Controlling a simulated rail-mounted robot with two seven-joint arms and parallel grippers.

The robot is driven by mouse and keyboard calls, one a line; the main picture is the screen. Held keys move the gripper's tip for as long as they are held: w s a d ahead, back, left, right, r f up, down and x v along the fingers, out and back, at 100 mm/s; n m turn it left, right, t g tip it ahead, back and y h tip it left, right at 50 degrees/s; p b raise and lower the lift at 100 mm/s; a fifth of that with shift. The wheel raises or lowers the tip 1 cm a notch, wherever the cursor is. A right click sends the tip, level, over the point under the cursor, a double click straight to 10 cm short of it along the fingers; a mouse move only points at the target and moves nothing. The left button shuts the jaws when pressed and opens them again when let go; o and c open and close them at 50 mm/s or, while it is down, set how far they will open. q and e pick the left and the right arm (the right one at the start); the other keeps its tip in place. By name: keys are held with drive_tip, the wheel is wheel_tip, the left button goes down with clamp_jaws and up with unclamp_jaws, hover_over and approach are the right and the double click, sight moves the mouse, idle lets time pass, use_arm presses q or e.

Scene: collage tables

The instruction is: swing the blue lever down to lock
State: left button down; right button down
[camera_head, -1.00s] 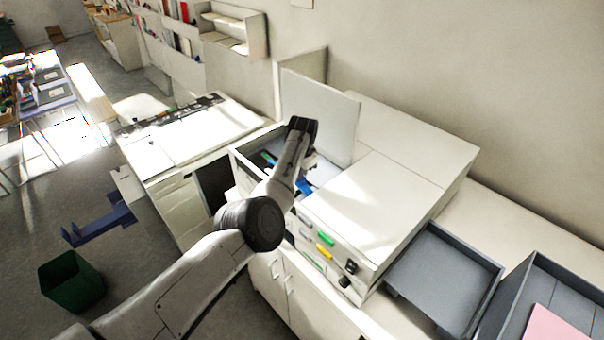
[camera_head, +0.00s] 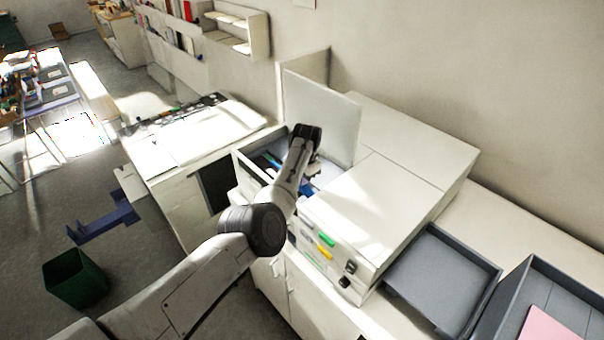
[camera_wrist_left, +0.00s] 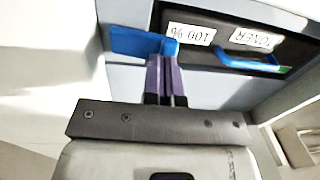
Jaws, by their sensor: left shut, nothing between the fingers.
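The blue lever (camera_wrist_left: 138,42) lies across the left of the printer's opened bay in the left wrist view, beside the dark toner cartridge (camera_wrist_left: 205,22). Its rounded end (camera_wrist_left: 170,47) is at the tips of my left gripper (camera_wrist_left: 168,62). The purple fingers are shut together with nothing between them; they look touching or very close to the lever. In the head view a blue part (camera_head: 307,188) shows beside my forearm, and my left gripper (camera_head: 314,168) reaches down into the open printer, its tips mostly hidden. My right gripper is out of view.
A blue handle (camera_wrist_left: 250,64) sits on the cartridge beside the lever. The printer's raised lid (camera_head: 325,112) stands behind my wrist. The printer's flat top (camera_head: 385,195) is clear. Grey trays (camera_head: 445,280) lie to the right, and a green bin (camera_head: 75,280) stands on the floor.

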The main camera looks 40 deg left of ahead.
sight(304, 187)
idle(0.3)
use_arm(q)
drive_tip(key=r+p, duration=0.4)
drive_tip(key=p, duration=0.1)
drive_tip(key=shift+d+r, duration=0.15)
drive_tip(key=shift+d, duration=0.1)
drive_tip(key=shift+a+r+b, duration=0.15)
drive_tip(key=shift+a+b, duration=0.1)
drive_tip(key=shift+b, duration=0.15)
drive_tip(key=a+r+b, duration=0.3)
drive_tip(key=a+r, duration=0.1)
drive_tip(key=r, duration=0.4)
drive_tip(key=shift+w+a+b, duration=0.25)
drive_tip(key=shift+w+b, duration=0.1)
drive_tip(key=shift+f, duration=0.1)
